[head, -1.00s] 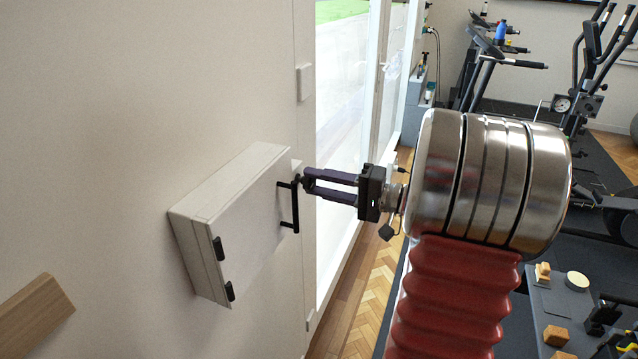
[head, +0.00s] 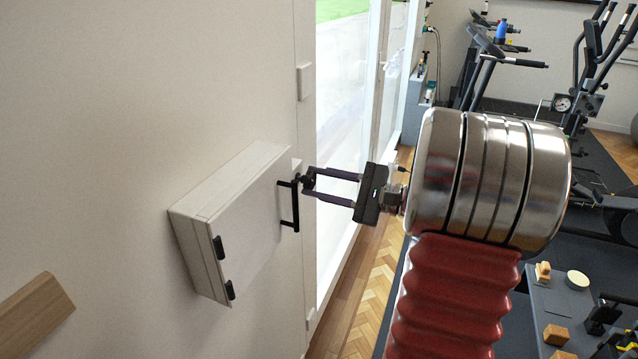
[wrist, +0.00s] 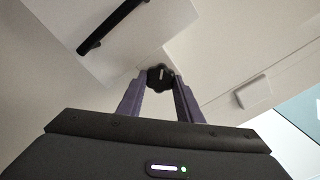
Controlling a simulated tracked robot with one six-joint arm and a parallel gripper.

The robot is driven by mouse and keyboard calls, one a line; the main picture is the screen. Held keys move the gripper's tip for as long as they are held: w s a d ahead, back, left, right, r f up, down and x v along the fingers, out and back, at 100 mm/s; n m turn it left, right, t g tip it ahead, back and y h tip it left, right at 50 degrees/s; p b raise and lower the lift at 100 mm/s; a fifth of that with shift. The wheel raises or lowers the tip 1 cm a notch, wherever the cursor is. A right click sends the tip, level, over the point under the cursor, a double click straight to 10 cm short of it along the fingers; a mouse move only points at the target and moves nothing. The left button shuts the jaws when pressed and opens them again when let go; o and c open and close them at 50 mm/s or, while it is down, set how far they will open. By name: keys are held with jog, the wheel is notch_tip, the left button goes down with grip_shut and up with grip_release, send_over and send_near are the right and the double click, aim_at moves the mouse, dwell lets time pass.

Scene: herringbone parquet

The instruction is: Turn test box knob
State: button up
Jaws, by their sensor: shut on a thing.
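The test box (head: 235,225) is a pale grey box on the wall, left of centre in the head view. It has a black bar handle (head: 294,210) on its front and two black hinges along the lower left edge. The knob (wrist: 159,77) is black and lobed with a pale mark, on the box's far right side by the handle. In the head view the knob is mostly hidden by the fingertips. My gripper (head: 308,181) points left at it, and its two purple-grey fingers are shut on the knob. In the wrist view, a finger of my gripper (wrist: 156,88) shows on each side.
The black handle also shows close by in the wrist view (wrist: 112,27). A wall switch (head: 305,82) and a glass door (head: 343,150) are behind the box. A wooden ledge (head: 35,310) is at lower left. Gym machines (head: 490,65) and a bench (head: 560,310) are at right.

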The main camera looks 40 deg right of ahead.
jog(key=m, duration=0.4)
jog(key=shift+f+m, duration=0.3)
jog(key=shift+m, duration=0.1)
jog(key=m, duration=0.4)
jog(key=shift+s+a, duration=0.1)
jog(key=shift+m, duration=0.3)
jog(key=o, duration=1)
jog(key=shift+r, duration=0.1)
jog(key=shift+o, duration=0.2)
jog(key=v, duration=1.3)
jog(key=shift+s+d, duration=0.25)
jog(key=shift+s, duration=0.05)
